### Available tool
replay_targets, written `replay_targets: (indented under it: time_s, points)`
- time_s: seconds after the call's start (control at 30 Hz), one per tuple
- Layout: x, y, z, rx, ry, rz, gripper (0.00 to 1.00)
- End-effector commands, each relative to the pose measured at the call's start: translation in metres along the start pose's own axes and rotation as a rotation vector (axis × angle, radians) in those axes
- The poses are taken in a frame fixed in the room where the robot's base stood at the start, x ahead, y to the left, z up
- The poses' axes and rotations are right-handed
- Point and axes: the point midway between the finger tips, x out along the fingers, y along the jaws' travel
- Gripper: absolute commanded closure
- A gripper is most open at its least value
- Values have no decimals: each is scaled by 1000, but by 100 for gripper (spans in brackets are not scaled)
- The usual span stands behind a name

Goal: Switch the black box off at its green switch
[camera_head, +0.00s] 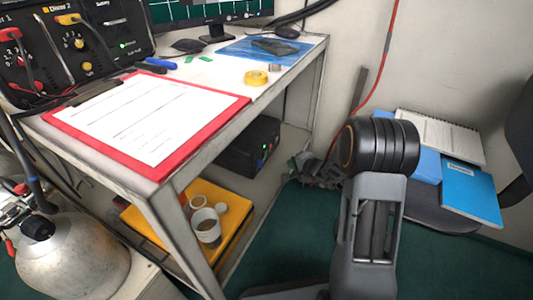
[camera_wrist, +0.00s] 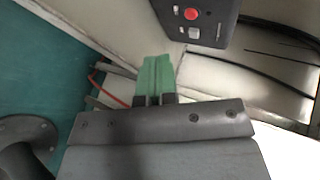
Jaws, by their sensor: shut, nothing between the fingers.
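The black box (camera_head: 248,147) sits on the lower shelf under the desk. A small green spot, apparently its green switch (camera_head: 264,153), shows on its right-hand face. In the wrist view a dark panel, apparently the black box (camera_wrist: 214,22), is at the top, with a red round button and a pale switch below it. No green switch can be made out there. My gripper (camera_wrist: 156,58) has green fingers that are shut and empty. They point towards the panel's lower left and appear apart from it. In the head view my gripper (camera_head: 293,165) is small, right of the box.
A yellow case (camera_head: 228,240) with white rolls stands on the lower shelf, left of the box. The desk leg (camera_head: 180,240) and desktop edge frame the shelf. Blue folders (camera_head: 470,192) lie on a seat at right.

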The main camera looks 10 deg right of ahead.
Motion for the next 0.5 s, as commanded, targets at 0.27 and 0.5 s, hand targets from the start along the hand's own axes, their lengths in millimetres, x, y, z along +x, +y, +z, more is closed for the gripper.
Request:
replay_targets:
  time_s: [0.27, 0.5]
  points:
    - [7, 18, -22, 52, 86, -1, 100]
    - [7, 19, -22, 54, 89, -1, 100]
